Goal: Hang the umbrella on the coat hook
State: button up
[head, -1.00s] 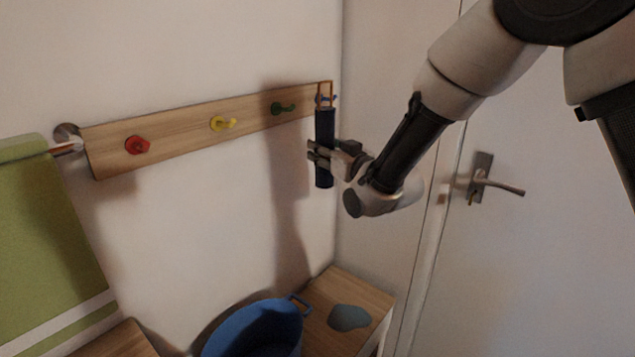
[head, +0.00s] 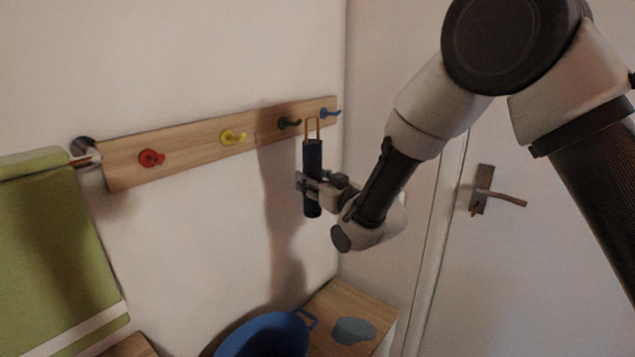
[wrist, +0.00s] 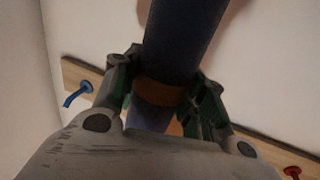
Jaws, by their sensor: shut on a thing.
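My gripper (head: 313,183) is shut on the dark navy umbrella (head: 313,158) around its lower half. The umbrella hangs nearly upright with a thin orange-brown loop (head: 312,128) at its top. The loop stands in front of the rack, between the green hook (head: 289,123) and the blue hook (head: 330,112) in the head view. I see no hook through the loop, though its depth from the wall is hard to tell. In the wrist view the jaws close near a brown band (wrist: 158,92) on the umbrella (wrist: 183,38); the blue hook (wrist: 78,93) shows at the left.
The wooden rack (head: 195,145) also carries a red hook (head: 151,158) and a yellow hook (head: 233,137). A green towel (head: 50,250) hangs at the left. A blue tub (head: 262,335) and a wooden bench (head: 335,298) stand below. A door with a handle (head: 483,190) is at the right.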

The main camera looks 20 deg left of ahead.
jog(key=shift+w+a+f, duration=0.2)
jog(key=shift+w+a, duration=0.25)
jog(key=shift+a, duration=0.6)
jog(key=shift+w+a+f, duration=0.25)
jog(key=shift+w+a, duration=0.15)
jog(key=shift+a, duration=0.65)
jog(key=shift+w+a+f, duration=0.2)
jog(key=shift+w+a, duration=0.25)
jog(key=shift+a, duration=0.6)
jog(key=o, duration=1.3)
jog(key=shift+s+d, duration=0.1)
